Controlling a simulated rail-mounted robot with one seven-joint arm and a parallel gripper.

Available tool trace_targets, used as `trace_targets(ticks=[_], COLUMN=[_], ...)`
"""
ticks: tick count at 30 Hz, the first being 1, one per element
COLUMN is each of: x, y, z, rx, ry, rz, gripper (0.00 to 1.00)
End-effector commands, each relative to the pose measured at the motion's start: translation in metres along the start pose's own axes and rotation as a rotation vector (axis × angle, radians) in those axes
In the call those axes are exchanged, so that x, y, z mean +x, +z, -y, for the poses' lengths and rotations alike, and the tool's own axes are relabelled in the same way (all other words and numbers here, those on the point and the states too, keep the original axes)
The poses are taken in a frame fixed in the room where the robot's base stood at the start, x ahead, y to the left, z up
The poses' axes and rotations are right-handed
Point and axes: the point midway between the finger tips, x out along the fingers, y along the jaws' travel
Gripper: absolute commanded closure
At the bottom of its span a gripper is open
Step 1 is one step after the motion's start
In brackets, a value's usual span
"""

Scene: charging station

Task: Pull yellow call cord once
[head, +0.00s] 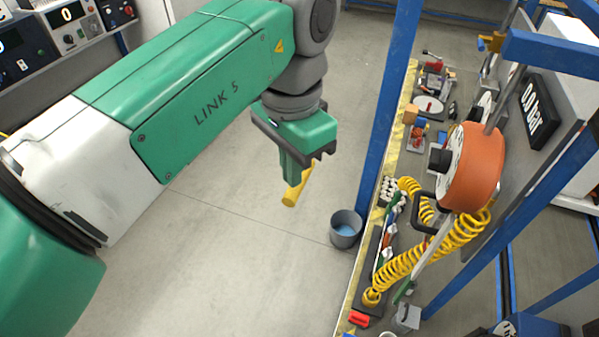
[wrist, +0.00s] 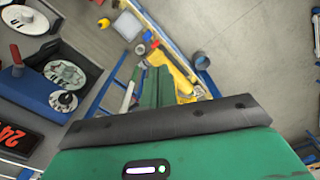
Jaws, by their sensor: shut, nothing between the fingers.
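My gripper (head: 291,176) hangs over the open floor in the middle of the head view, its green fingers together and empty. A short yellow cylinder (head: 296,192), perhaps the call cord's handle, shows right at the fingertips, partly hidden behind them. I see no cord line above it, and cannot tell whether the fingers touch it. In the wrist view the fingers (wrist: 156,82) are side by side, with a yellow piece (wrist: 181,83) just right of them and partly covered.
A blue post (head: 388,110) stands right of my gripper. Beyond it are a cluttered bench, a coiled yellow hose (head: 405,264) and an orange reel (head: 472,168). A grey bucket (head: 346,230) stands on the floor. Floor left of the bucket is clear.

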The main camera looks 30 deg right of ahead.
Motion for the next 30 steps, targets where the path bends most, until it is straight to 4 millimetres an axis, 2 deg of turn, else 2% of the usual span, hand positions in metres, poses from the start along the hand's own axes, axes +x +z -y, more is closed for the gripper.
trace_targets(ticks=[30], x=[0.041], y=[0.000], z=[0.000], rx=[0.000], ry=[0.002], rz=[0.000], gripper=[1.00])
